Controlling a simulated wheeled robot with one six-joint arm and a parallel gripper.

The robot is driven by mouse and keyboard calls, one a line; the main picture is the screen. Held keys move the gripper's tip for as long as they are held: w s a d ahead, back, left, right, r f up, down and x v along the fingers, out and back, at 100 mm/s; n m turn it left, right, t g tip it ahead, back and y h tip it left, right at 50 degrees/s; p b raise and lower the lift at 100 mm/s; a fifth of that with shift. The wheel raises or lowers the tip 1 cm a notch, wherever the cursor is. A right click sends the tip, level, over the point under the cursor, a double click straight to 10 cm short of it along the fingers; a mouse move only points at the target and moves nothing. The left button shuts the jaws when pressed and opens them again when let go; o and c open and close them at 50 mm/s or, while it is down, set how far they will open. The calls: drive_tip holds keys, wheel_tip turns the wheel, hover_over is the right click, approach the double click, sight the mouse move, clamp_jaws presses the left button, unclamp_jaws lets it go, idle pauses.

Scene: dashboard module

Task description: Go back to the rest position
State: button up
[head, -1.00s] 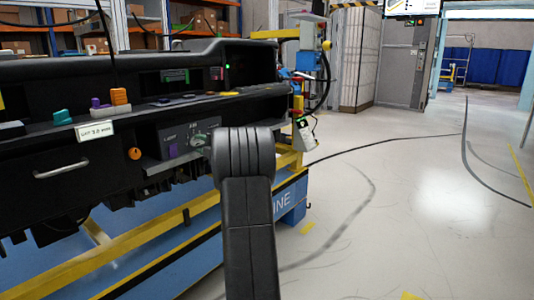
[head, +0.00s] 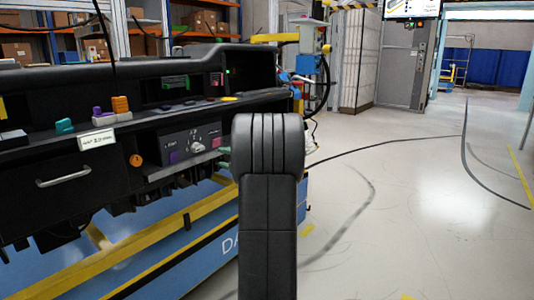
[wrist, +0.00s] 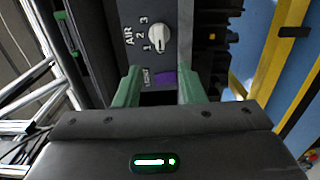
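The dashboard module (head: 60,120) fills the left of the head view. On it is a panel (head: 175,157) with a grey-white knob, which also shows in the wrist view (wrist: 159,33) beside the word AIR and the numbers 1, 2, 3, with its pointer near 1. My gripper (wrist: 158,88) has two green fingers standing apart, with nothing between them. A purple button (wrist: 165,78) marked LIGHT shows on the panel, beyond the gap between the fingertips.
A drawer with a metal handle (head: 63,177), an orange knob (head: 136,160) and a white label card (head: 97,141) are on the dashboard's front. Yellow rails (head: 150,248) run below over a blue base. Open floor (head: 420,210) lies to the right.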

sight(201, 148)
drive_tip(key=shift+m, duration=0.3)
drive_tip(key=b+x, duration=0.1)
drive_tip(key=x, duration=1)
drive_tip(key=shift+w+a+r+b, duration=0.2)
drive_tip(key=shift+w+a+b, duration=0.1)
drive_tip(key=shift+b, duration=0.05)
drive_tip(key=shift+r+m+p, duration=0.1)
drive_tip(key=shift+m+p, duration=0.7)
drive_tip(key=shift+m, duration=0.2)
drive_tip(key=m+p, duration=0.4)
drive_tip(key=m, duration=0.2)
drive_tip(key=shift+d+m, duration=0.1)
drive_tip(key=shift+m, duration=0.3)
drive_tip(key=m+p, duration=0.3)
drive_tip(key=m, duration=0.2)
drive_tip(key=shift+w+d+m+p, duration=0.1)
drive_tip(key=shift+m+p, duration=0.45)
drive_tip(key=shift+m, duration=1.35)
